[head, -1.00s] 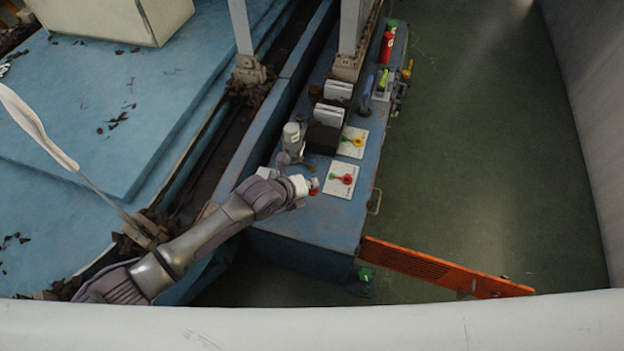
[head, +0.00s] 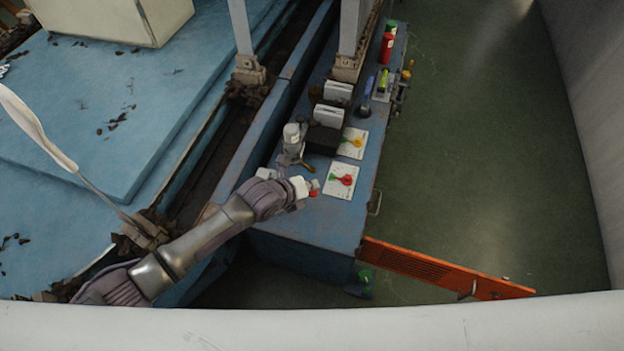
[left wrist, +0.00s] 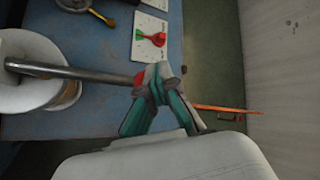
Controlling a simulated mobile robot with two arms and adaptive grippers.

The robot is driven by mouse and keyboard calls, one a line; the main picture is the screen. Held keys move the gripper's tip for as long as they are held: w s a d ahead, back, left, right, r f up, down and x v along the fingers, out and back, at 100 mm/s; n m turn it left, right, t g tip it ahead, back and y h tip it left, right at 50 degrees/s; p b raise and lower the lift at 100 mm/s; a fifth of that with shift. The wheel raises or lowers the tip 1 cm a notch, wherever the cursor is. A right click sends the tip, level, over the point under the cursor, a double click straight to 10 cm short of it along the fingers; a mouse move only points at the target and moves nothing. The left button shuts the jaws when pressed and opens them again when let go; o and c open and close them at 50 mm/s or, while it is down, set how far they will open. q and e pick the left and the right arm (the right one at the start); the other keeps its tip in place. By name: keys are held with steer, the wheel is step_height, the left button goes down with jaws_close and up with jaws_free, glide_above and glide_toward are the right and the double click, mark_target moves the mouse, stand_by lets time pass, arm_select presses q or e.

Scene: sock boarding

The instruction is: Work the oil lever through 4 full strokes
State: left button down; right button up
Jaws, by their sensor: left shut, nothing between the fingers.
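A grey metal rod (left wrist: 75,70), which looks like the oil lever, runs from a white round housing (left wrist: 15,80) to a red end (left wrist: 140,79) in the left wrist view. My left gripper (left wrist: 157,80) is shut with its fingertips at that red end, partly covering it. Whether the fingertips touch it I cannot tell. In the head view my left gripper (head: 303,187) is over the near end of the blue cabinet, with a bit of red (head: 314,192) beside it. My arm hides most of the rod there. My right gripper is not in view.
The blue cabinet top (head: 305,222) carries white plates with a red-green key (head: 343,180) and a yellow-green key (head: 356,143), a white-capped unit (head: 292,134), and a red bottle (head: 387,47). An orange panel (head: 430,268) juts right. Green floor (head: 470,150) is clear.

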arm_select(q)
steer(key=shift+w+a+r+p, duration=0.1)
steer(key=shift+a+r+p, duration=0.1)
steer(key=shift+r+p, duration=1.05)
steer(key=shift+w+a+r+p, duration=0.1)
steer(key=shift+a+r+p, duration=0.05)
steer(key=shift+r+p, duration=1.1)
steer(key=shift+r, duration=0.2)
steer(key=r+p, duration=0.2)
steer(key=r, duration=0.1)
steer(key=r+p, duration=0.2)
steer(key=shift+a, duration=0.25)
steer(key=shift+f, duration=0.15)
